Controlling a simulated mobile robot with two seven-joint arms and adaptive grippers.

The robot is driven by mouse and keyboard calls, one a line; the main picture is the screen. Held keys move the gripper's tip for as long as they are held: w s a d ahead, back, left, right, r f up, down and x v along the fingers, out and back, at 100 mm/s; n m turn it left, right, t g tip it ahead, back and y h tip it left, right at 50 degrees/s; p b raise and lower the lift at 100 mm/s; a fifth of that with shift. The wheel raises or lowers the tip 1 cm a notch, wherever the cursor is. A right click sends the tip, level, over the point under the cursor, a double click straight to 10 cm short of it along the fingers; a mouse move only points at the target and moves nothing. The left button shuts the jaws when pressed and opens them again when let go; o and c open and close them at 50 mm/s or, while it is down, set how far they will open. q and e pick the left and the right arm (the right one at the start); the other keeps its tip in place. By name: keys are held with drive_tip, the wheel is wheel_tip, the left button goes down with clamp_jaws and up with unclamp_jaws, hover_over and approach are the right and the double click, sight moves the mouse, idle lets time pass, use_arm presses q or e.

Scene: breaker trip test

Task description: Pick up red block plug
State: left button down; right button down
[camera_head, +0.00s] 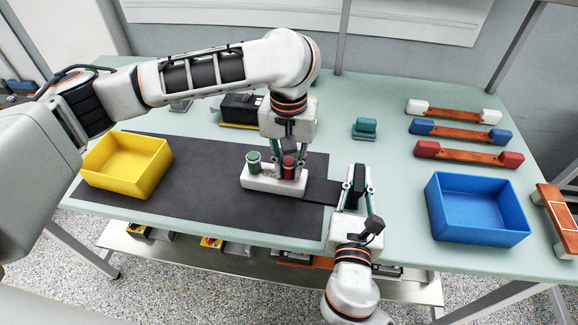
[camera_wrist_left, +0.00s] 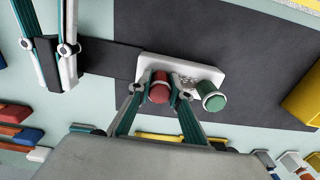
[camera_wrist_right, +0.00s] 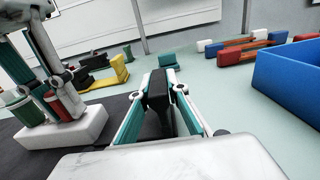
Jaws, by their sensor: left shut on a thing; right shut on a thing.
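The red block plug (camera_head: 288,168) stands upright on a white base (camera_head: 262,181), beside a green plug (camera_head: 253,162). My left gripper (camera_head: 288,172) reaches down from above and is shut on the red plug, which also shows between its fingertips in the left wrist view (camera_wrist_left: 160,88). The green plug (camera_wrist_left: 211,97) is just beside that gripper. My right gripper (camera_head: 357,185) is at the mat's right end, shut on a black upright piece (camera_wrist_right: 159,92). A dark flat strip (camera_head: 322,192) runs from the white base toward that piece.
A black mat (camera_head: 200,190) lies under the base. A yellow bin (camera_head: 160,160) is at the left, a blue bin (camera_head: 435,205) at the right. Orange bars with white, blue and red ends (camera_head: 465,154) lie at the back right. A green block (camera_head: 365,128) stands behind my right gripper.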

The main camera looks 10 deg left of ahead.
sight(289, 163)
use_arm(q)
wheel_tip(289, 163, up, 10)
idle(0.5)
idle(0.3)
use_arm(e)
drive_tip(key=c, duration=1.9)
unclamp_jaws()
drive_tip(key=shift+s, duration=0.1)
drive_tip(key=s, duration=1.1)
drive_tip(key=shift+s+a, duration=0.25)
drive_tip(key=shift+s, duration=0.15)
use_arm(q)
drive_tip(key=shift+s+f, duration=0.1)
use_arm(e)
drive_tip(key=shift+s, duration=0.1)
